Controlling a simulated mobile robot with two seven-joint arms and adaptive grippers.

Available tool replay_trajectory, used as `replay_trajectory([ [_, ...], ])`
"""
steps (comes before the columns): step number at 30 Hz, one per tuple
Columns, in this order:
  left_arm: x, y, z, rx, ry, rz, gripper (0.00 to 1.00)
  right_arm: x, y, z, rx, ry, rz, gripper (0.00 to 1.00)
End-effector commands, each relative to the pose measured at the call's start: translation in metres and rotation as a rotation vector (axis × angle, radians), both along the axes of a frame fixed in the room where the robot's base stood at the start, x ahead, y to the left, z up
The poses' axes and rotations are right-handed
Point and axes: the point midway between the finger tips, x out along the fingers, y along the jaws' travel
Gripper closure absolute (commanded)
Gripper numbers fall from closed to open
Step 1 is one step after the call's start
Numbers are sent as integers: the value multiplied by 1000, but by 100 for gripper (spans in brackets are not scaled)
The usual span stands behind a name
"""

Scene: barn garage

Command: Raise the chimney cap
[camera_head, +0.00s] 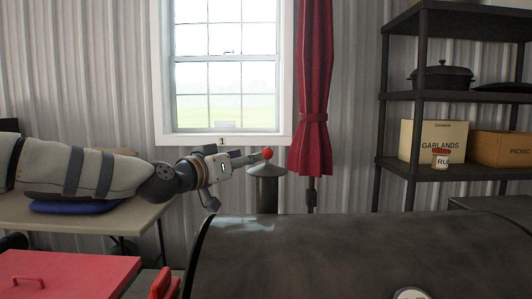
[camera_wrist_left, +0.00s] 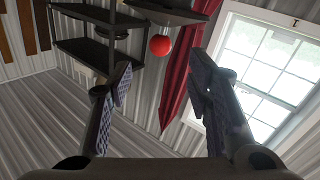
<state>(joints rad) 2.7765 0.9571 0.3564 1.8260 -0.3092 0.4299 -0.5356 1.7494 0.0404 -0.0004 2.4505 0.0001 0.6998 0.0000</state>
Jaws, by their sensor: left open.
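The chimney cap (camera_head: 267,171) is a dark grey cone on top of an upright chimney pipe (camera_head: 266,196) behind a black barrel-shaped body. A red ball knob (camera_head: 267,153) tops the cap. My left gripper (camera_head: 250,157) reaches in from the left, level with the knob. In the left wrist view, which is upside down, my left gripper (camera_wrist_left: 162,75) is open and empty. The red knob (camera_wrist_left: 160,45) shows on its stem in the gap between the fingers, seemingly just beyond their tips. The cap (camera_wrist_left: 170,12) is partly cut off there. My right gripper is not in view.
The black barrel (camera_head: 360,250) fills the lower right. A table (camera_head: 120,218) with a blue item stands left, and a red box (camera_head: 65,275) is at lower left. A red curtain (camera_head: 315,90) and window are behind. A dark shelf (camera_head: 395,163) stands right.

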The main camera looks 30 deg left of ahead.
Motion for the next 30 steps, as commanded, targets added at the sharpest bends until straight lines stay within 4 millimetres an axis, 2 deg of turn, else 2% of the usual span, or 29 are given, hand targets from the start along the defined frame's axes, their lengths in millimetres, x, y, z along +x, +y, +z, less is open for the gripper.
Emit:
replay_trajectory([
  [3, 36, -5, -10, 3, 13, 0, 54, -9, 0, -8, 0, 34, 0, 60],
  [9, 81, -11, -14, -1, 17, 2, 54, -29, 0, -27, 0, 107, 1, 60],
  [15, 96, -13, -4, -1, 6, 1, 54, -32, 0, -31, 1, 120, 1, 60],
  [22, 96, -13, 0, -1, 1, 0, 54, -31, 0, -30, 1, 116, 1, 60],
  [28, 96, -13, 0, -1, 1, 1, 100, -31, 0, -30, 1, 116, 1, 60],
  [30, 96, -13, 0, -1, 1, 1, 100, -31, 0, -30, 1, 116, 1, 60],
])
